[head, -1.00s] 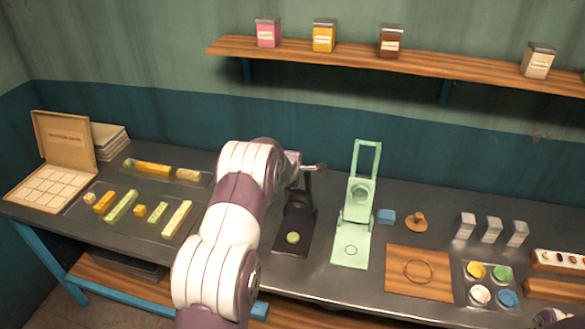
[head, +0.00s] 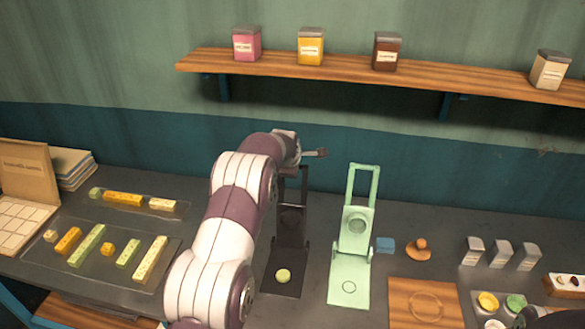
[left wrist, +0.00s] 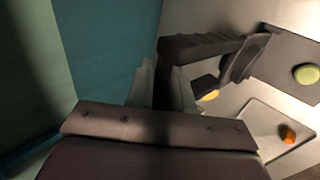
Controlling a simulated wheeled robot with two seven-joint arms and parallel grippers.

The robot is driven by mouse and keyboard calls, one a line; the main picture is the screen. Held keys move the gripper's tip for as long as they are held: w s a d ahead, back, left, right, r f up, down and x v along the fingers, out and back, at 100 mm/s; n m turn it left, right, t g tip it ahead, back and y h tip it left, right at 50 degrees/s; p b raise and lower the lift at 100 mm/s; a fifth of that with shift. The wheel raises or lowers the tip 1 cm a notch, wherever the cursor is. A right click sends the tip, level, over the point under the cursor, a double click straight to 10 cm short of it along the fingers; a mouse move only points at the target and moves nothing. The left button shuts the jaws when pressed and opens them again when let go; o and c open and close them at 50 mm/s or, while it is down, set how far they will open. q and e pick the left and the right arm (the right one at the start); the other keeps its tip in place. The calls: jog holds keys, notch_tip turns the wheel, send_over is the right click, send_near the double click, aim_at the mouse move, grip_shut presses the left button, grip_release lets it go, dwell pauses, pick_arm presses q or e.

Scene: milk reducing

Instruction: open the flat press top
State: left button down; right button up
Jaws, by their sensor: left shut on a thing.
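The dark press (head: 284,262) stands on the bench with a pale green ball (head: 283,275) on its base plate. Its top (head: 292,218) is swung up, with a frame-like handle reaching toward my left gripper (head: 318,153). In the left wrist view the ball (left wrist: 306,74) lies on the plate and the dark handle (left wrist: 205,46) runs to my fingers (left wrist: 165,88). My left gripper is shut on that handle; the exact contact is partly hidden. A light green press (head: 349,292) stands to the right, its top (head: 356,228) also raised. My right gripper is not clearly visible.
A tray (head: 172,245) of coloured bars and pieces lies left of my arm. A wooden board (head: 398,318), a blue block (head: 385,244) and several small boxes (head: 501,254) are at right. A wall shelf (head: 420,83) with jars runs above.

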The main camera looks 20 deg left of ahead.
pick_arm(q)
jog(key=shift+s, duration=0.1)
jog(key=shift+f, duration=0.15)
jog(key=c, duration=1.2)
grip_release()
jog(key=shift+d, duration=0.15)
jog(key=shift+r, duration=0.3)
jog(key=b+v, duration=0.5)
jog(key=v, duration=0.7)
jog(key=shift+d+r, duration=0.1)
